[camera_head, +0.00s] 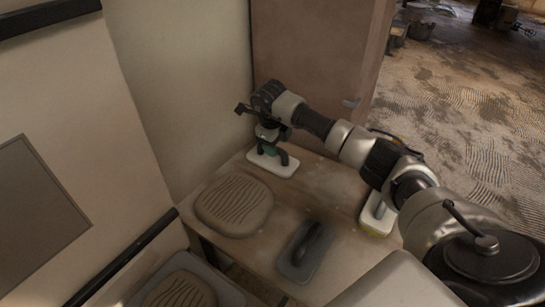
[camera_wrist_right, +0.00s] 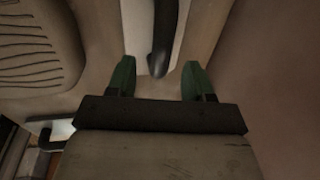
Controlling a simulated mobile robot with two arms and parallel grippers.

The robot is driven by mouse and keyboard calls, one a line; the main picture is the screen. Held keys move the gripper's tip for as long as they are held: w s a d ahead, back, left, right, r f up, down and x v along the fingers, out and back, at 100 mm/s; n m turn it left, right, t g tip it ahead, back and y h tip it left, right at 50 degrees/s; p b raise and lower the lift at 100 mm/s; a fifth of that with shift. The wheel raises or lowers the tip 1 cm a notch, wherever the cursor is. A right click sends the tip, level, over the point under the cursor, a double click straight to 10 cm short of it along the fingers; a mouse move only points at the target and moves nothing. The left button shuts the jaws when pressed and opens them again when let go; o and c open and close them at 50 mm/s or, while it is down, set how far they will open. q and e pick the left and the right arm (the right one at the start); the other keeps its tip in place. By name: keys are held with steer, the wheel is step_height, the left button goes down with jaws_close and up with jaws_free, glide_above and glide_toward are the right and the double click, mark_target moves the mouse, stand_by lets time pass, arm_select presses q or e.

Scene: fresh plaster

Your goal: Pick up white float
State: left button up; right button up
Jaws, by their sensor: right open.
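The white float, a white plate (camera_head: 262,162) with a dark curved handle, lies at the far end of the wooden table. My right gripper (camera_head: 268,148) is directly above it, pointing down. In the right wrist view the green fingertips (camera_wrist_right: 160,68) are open and spread to either side of the dark handle's end (camera_wrist_right: 163,45). The white plate (camera_wrist_right: 136,30) shows just beyond them. I cannot tell how high the fingers are over the handle. My left gripper does not show.
The wooden table (camera_head: 325,202) also bears a plaster-like grooved slab (camera_head: 234,205), a grey float (camera_head: 302,252) with dark handle, and a pale float with yellowish edge (camera_head: 376,218) at right, partly behind my arm. A brown panel (camera_head: 310,70) stands close behind the table.

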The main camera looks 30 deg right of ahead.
mark_target(284, 165)
steer(key=f, duration=0.3)
steer(key=shift+w+d+f, duration=0.2)
steer(key=shift+d, duration=0.15)
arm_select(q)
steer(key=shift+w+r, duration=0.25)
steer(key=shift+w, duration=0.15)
arm_select(e)
steer(key=c, duration=1)
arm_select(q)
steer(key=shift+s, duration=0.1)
arm_select(e)
jaws_close()
steer(key=shift+r, duration=0.15)
